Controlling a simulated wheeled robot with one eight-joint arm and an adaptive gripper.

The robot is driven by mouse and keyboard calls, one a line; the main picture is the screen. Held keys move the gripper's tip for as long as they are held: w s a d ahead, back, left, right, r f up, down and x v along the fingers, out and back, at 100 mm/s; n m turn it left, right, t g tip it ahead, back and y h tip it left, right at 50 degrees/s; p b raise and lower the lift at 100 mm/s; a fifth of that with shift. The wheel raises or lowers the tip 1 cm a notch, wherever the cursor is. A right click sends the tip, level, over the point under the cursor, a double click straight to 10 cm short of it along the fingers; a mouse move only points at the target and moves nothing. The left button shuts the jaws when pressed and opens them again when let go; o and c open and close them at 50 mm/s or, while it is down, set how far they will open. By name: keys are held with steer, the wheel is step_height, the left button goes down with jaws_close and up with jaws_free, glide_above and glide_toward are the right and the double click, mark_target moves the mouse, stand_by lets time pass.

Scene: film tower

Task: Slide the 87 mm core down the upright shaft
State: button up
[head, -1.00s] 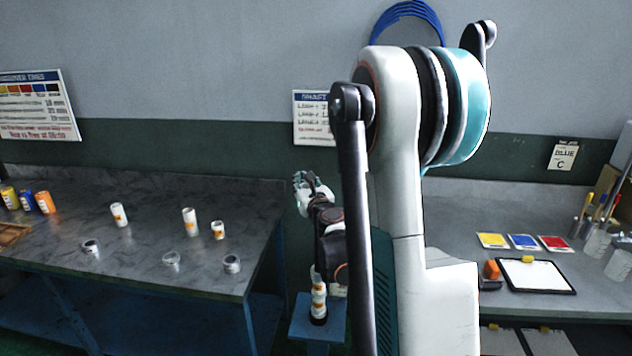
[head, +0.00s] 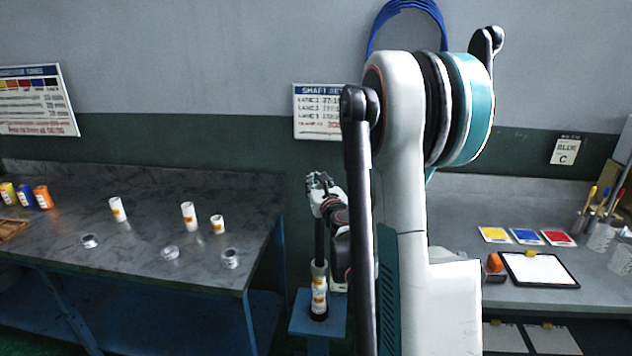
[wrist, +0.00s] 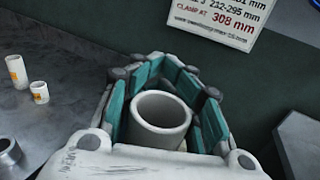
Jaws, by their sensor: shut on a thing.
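My gripper (head: 319,184) is shut on a white core (wrist: 160,112), held between its teal finger pads in the wrist view. The core's open end faces the wrist camera, and no shaft shows inside it. In the head view the held core is mostly hidden by the fingers. The dark upright shaft (head: 319,240) stands just below my gripper, and white cores with orange labels (head: 319,290) are stacked around its lower part. I cannot tell whether the held core is over the shaft's top.
The shaft stands on a blue stand (head: 302,323). On the left bench (head: 140,265) are white cores (head: 188,216), metal rings (head: 231,258) and coloured cans (head: 42,197). A right bench (head: 455,228) holds a clipboard (head: 540,284) and colour cards. A sign (head: 318,112) hangs behind.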

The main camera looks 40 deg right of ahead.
steer(key=shift+f+b, duration=1.65)
steer(key=shift+f, duration=1.35)
